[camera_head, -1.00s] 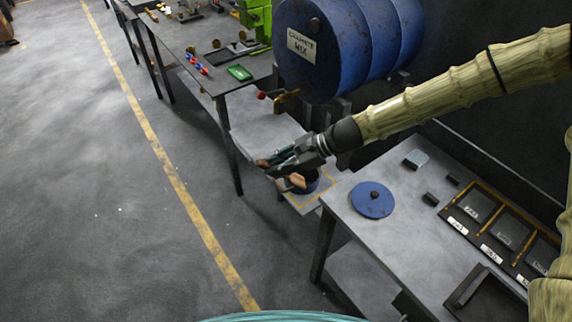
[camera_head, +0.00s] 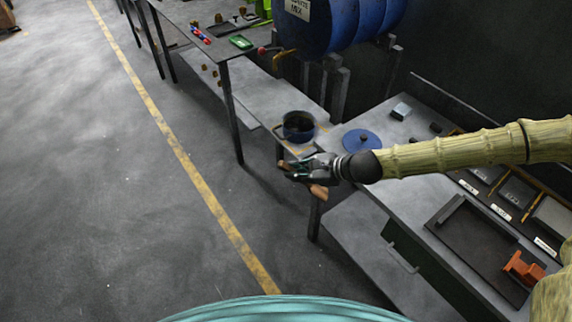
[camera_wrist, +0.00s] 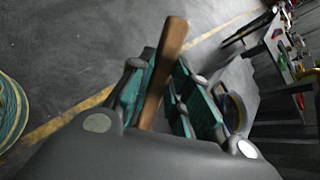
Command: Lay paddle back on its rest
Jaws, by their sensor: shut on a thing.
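My gripper (camera_head: 297,172) is shut on the paddle, whose brown wooden part shows on either side of the fingers (camera_head: 318,191). In the wrist view the paddle's wooden handle (camera_wrist: 165,68) stands tilted between the teal finger pads of my gripper (camera_wrist: 160,88). The rest of the paddle is hidden by the fingers. My gripper is in front of the blue pot, in the gap by the workbench's left corner. I cannot tell for sure which thing is the paddle's rest.
A blue lid (camera_head: 362,142) lies on the workbench (camera_head: 385,185). A dark tray (camera_head: 480,262) with an orange block (camera_head: 524,268) is at right. A blue drum (camera_head: 345,22) is behind. The floor at left is clear.

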